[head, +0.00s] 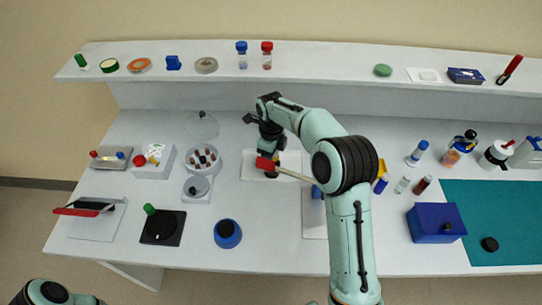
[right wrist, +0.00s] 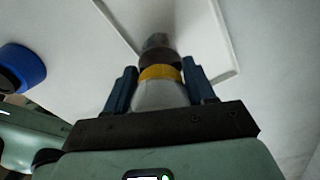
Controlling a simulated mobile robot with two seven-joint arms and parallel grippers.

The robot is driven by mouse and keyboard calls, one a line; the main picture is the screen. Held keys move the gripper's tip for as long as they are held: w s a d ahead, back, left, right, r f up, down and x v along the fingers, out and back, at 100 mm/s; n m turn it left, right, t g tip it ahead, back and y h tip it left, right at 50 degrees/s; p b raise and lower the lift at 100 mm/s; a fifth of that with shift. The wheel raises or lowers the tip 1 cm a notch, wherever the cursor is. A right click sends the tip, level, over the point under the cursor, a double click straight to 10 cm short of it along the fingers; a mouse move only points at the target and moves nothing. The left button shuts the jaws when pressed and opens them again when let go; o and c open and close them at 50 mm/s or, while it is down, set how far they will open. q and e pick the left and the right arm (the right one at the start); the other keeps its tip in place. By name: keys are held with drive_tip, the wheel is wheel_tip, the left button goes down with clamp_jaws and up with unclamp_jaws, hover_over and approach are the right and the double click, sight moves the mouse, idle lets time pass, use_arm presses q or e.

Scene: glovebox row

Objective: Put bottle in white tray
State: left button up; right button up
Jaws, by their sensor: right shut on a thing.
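My right gripper (right wrist: 158,80) is shut on a small bottle (right wrist: 160,73) with a pale body, a yellow band and a dark, reddish far end. In the head view my right gripper (head: 270,150) is over the back middle of the table, and the bottle is mostly hidden there. The white tray (head: 291,160) lies flat under the gripper. In the right wrist view the tray's raised rim (right wrist: 228,40) runs just right of the bottle; I cannot tell whether the bottle touches the tray. My left gripper is out of view.
A round dish of vials (head: 203,160) stands to the left, a blue jar (head: 228,234) in front. A blue box (head: 436,223) and several bottles are at right. A shelf (head: 330,68) runs behind.

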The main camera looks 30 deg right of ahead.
drive_tip(key=shift+w+f, duration=0.1)
drive_tip(key=shift+f, duration=0.05)
drive_tip(key=o, duration=1.4)
wheel_tip(320, 180, up, 12)
drive_tip(key=shift+r+p, duration=0.15)
drive_tip(key=shift+p, duration=0.65)
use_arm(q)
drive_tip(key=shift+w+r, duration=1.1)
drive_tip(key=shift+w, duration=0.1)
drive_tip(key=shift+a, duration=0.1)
